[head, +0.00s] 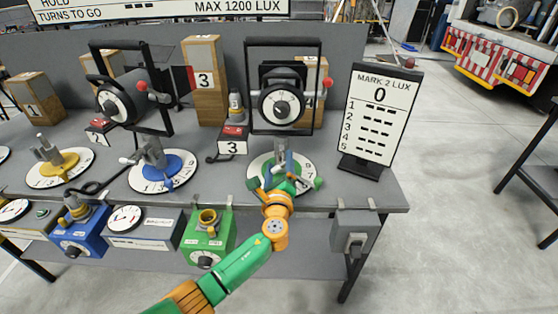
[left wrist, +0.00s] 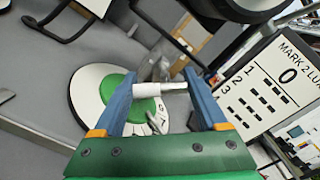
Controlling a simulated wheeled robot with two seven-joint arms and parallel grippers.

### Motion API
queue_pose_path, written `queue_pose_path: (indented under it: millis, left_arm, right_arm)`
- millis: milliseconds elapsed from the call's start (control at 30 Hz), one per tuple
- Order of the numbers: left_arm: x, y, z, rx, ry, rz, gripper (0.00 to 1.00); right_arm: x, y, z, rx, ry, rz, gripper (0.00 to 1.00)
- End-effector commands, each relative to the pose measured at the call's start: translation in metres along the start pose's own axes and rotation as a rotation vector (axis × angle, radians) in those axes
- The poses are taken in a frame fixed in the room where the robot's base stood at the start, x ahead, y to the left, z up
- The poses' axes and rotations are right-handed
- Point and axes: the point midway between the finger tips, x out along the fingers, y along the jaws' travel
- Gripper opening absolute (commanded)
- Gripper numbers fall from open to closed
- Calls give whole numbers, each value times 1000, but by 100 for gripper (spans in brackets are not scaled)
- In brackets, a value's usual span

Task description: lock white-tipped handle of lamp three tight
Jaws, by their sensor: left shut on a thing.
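Lamp three (head: 281,104) is a black round lamp in a square frame, standing over a white dial with a green centre (head: 254,180) at the right end of the bench. In the left wrist view, its white-tipped handle (left wrist: 146,92) lies crosswise between the blue fingers of my left gripper (left wrist: 160,90), above the green-centred dial (left wrist: 84,92). My left gripper (head: 280,184) is shut on this handle at the lamp's foot. The fingers partly hide the dial. In the head view, my gripper hides the handle. My right gripper is not in view.
A number 3 sign (head: 233,148) stands left of the lamp. Another lamp (head: 118,103) stands over a blue dial further left. A MARK 2 LUX board (head: 379,115) stands close on the right. A green box (head: 207,240) hangs below the bench edge.

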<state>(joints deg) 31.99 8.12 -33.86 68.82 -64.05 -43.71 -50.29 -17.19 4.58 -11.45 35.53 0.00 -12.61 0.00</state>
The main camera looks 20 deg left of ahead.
Motion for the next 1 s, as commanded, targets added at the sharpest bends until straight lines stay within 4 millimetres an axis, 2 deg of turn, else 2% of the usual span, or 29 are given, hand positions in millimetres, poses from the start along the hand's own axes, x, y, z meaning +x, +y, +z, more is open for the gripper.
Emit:
queue_pose_path:
  millis: [500,1000]
  left_arm:
    - [0,-3,0,420,2,1,19]
    - [0,-2,-2,580,2,1,19]
  right_arm:
    - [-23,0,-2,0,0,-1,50]
    - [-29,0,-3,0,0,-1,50]
